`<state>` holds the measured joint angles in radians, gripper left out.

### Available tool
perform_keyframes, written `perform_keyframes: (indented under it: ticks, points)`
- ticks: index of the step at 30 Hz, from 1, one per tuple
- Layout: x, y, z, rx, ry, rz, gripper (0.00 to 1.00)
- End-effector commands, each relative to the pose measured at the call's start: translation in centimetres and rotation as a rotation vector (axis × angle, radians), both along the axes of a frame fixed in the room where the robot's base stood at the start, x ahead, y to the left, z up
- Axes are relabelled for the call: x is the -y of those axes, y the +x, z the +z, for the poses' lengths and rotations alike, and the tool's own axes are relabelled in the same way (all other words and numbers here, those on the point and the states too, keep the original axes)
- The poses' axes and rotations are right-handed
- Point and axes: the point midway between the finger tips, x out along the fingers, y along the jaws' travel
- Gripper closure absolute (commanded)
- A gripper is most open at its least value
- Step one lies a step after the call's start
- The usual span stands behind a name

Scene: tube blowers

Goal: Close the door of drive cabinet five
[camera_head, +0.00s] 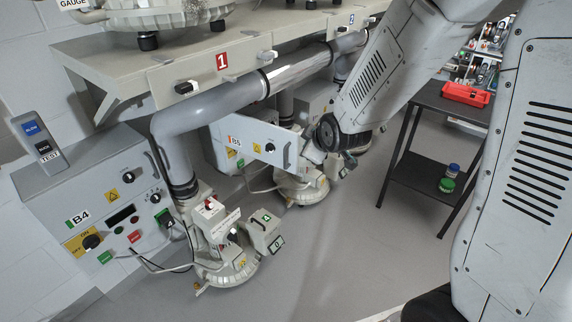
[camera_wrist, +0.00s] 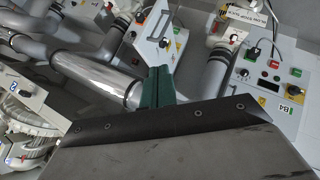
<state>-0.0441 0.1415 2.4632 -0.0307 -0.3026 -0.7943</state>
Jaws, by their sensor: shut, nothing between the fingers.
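The B5 panel (camera_head: 246,142), the door of drive cabinet five, is light grey with a red-marked B5 label, a yellow warning sign and a black knob. It stands behind the grey pipe in the head view and appears swung outward; how far is unclear. It also shows in the wrist view (camera_wrist: 148,36), beyond the fingers. My gripper (camera_wrist: 157,88) shows dark green fingers, shut and empty. In the head view my arm's end is at the panel's right side, and the fingertips cannot be made out. Whether they touch the panel cannot be told.
Cabinet B4 (camera_head: 105,205) stands at the left front. A thick grey pipe (camera_head: 175,150) comes down before the panel to a blower (camera_head: 220,250). Another blower (camera_head: 300,183) is below the panel. A black side table (camera_head: 440,105) stands at the right. Open floor lies between.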

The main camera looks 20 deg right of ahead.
Motion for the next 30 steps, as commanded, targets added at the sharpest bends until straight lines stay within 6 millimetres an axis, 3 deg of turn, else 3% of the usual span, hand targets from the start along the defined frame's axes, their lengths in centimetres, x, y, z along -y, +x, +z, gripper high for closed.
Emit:
perform_keyframes:
  ticks: [1,7,11,15,18,24,30]
  points:
    - [-0.4,1.3,-2.1,0.040,-0.038,0.043,1.00]
    - [-1.6,4.7,-7.9,0.273,-0.214,0.200,1.00]
    - [-2.4,5.1,-11.6,0.424,-0.339,0.277,1.00]
    - [-3.0,4.2,-14.8,0.571,-0.469,0.329,1.00]
    - [-3.2,3.1,-16.4,0.652,-0.544,0.348,1.00]
    - [-3.4,1.6,-17.7,0.742,-0.628,0.357,1.00]
    - [-3.6,2.9,-17.7,0.761,-0.642,0.357,1.00]
